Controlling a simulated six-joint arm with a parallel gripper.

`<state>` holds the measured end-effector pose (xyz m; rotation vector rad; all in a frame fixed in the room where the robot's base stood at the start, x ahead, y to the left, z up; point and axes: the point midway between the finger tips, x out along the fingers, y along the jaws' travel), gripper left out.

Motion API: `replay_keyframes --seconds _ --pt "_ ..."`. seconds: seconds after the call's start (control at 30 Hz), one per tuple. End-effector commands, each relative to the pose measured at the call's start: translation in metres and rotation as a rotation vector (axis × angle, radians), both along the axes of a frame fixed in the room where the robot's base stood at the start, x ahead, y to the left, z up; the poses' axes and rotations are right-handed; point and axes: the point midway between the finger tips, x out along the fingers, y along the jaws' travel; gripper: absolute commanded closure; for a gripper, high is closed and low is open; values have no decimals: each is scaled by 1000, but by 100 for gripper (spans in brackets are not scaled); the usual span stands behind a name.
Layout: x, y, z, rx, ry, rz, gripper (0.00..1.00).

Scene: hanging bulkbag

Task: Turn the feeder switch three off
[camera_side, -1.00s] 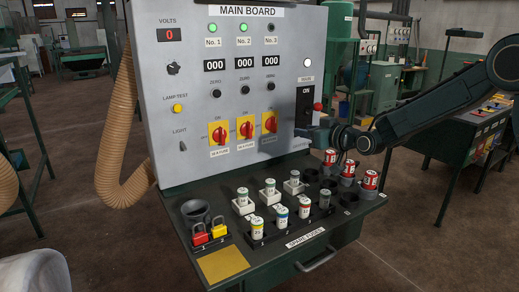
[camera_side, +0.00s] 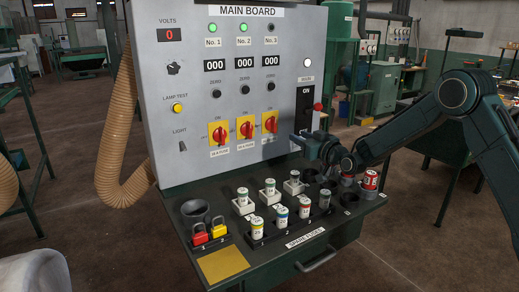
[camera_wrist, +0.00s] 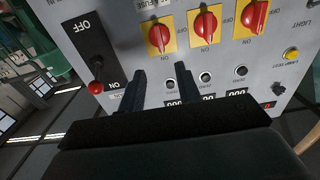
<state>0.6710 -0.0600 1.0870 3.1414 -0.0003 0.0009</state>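Feeder switch three (camera_side: 270,124) is the rightmost of three red rotary knobs on yellow plates in the side view. In the upside-down wrist view, the leftmost red knob (camera_wrist: 160,35) is the same switch, its handle roughly upright in the picture. Lamp No. 3 (camera_side: 271,27) is dark, while lamps No. 1 (camera_side: 213,28) and No. 2 (camera_side: 243,27) glow green. My gripper (camera_side: 298,140) is in front of the board, below and right of switch three. In the wrist view my gripper (camera_wrist: 158,70) has two dark fingers apart with nothing between them.
A black main switch (camera_side: 305,103) with a red lever is right of the feeder knobs. The shelf (camera_side: 222,265) below holds several fuses (camera_side: 280,215), two padlocks (camera_side: 209,233) and a dark cup (camera_side: 195,213). Red-topped fuses (camera_side: 370,180) stand close to my wrist.

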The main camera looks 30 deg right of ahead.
Motion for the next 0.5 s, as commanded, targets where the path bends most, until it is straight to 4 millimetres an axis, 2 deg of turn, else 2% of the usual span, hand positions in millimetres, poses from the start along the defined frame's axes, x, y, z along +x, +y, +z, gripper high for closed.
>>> replay_keyframes --seconds 0.5 --pt "47 1 0 0 0 1 66"
